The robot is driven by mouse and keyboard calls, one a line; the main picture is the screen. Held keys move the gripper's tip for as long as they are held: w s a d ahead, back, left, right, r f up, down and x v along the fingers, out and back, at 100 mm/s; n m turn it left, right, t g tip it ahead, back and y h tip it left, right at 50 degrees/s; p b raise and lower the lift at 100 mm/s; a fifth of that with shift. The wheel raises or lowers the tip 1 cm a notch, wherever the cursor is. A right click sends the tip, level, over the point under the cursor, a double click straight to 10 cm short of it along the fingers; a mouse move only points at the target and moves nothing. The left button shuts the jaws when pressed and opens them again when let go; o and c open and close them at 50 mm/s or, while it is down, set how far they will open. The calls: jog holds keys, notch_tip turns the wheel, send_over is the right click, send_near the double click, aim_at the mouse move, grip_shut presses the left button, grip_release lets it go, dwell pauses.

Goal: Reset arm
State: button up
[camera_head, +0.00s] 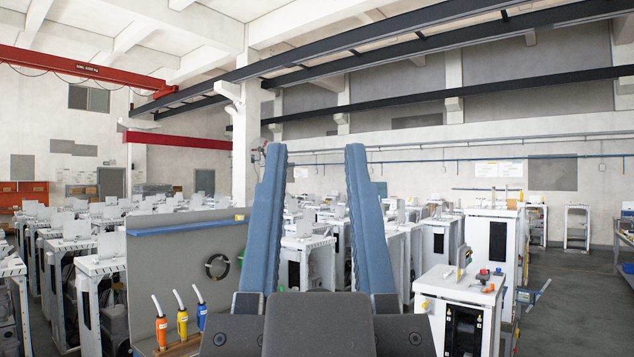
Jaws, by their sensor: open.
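My gripper (315,160) is in the lower middle of the head view. Its two long blue fingers point upward and stand wide apart. Nothing is held between them; white machines show through the gap at a distance. The dark grey gripper body (320,325) fills the bottom middle and hides what lies behind it. The rest of my arm is not clearly seen.
A white cabinet (460,300) stands at right. Rows of white machines fill the hall. Open floor (575,310) lies far right.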

notch_tip(320, 180, down, 18)
jog(key=b, duration=1.7)
jog(key=shift+r, duration=0.15)
